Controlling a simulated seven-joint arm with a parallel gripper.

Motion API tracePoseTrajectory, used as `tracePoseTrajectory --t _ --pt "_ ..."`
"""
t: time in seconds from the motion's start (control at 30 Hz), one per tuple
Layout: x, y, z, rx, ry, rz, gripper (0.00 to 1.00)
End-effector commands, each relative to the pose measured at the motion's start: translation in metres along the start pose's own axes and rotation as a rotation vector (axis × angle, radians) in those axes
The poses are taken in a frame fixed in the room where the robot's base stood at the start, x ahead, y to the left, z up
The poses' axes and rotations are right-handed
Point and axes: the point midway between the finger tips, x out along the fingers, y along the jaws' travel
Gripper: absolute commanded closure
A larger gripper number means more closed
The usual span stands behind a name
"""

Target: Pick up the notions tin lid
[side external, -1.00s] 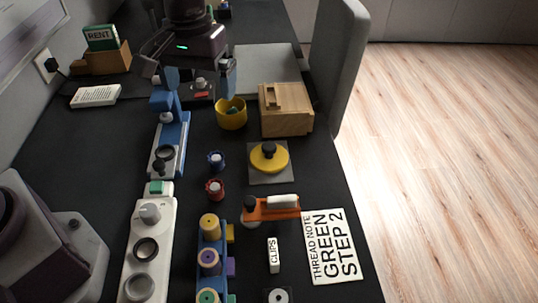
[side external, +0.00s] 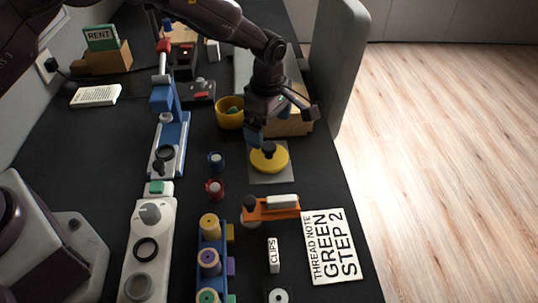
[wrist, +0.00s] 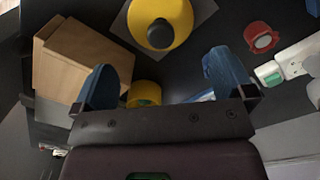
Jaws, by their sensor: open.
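The notions tin lid (side external: 262,163) is a round yellow disc with a black knob (side external: 269,149) in its middle. It lies flat on a grey square mat (side external: 283,178). In the wrist view the lid (wrist: 177,25) is at the top centre, beyond the fingertips, with its top edge cut off. My gripper (side external: 283,126) is open and empty, above the lid and a little behind it. In the wrist view its two blue fingers (wrist: 163,80) are spread apart, touching nothing. A yellow open tin (side external: 229,114) stands behind the lid to the left.
A wooden box (side external: 288,126) stands just behind the lid, partly hidden by my gripper. An orange tool (side external: 272,213) lies in front, with a paper note (side external: 331,246) at the front right.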

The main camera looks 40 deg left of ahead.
Motion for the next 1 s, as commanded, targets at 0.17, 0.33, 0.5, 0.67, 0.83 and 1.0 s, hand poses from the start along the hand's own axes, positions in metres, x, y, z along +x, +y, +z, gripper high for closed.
tracePoseTrajectory --t 0.17,0.33,0.5,0.67,0.83,1.0 --pt "0.028 0.0 0.0 0.0 0.0 -0.001 0.0" --pt "0.038 0.0 0.0 0.002 0.0 -0.001 0.0" --pt "0.063 -0.002 -0.001 0.0 0.0 -0.003 0.0" --pt "0.082 -0.001 -0.001 0.002 0.0 0.0 0.0" --pt "0.086 -0.001 0.0 0.001 -0.001 0.002 0.0" --pt "0.086 -0.001 0.0 0.002 -0.001 0.002 0.11"
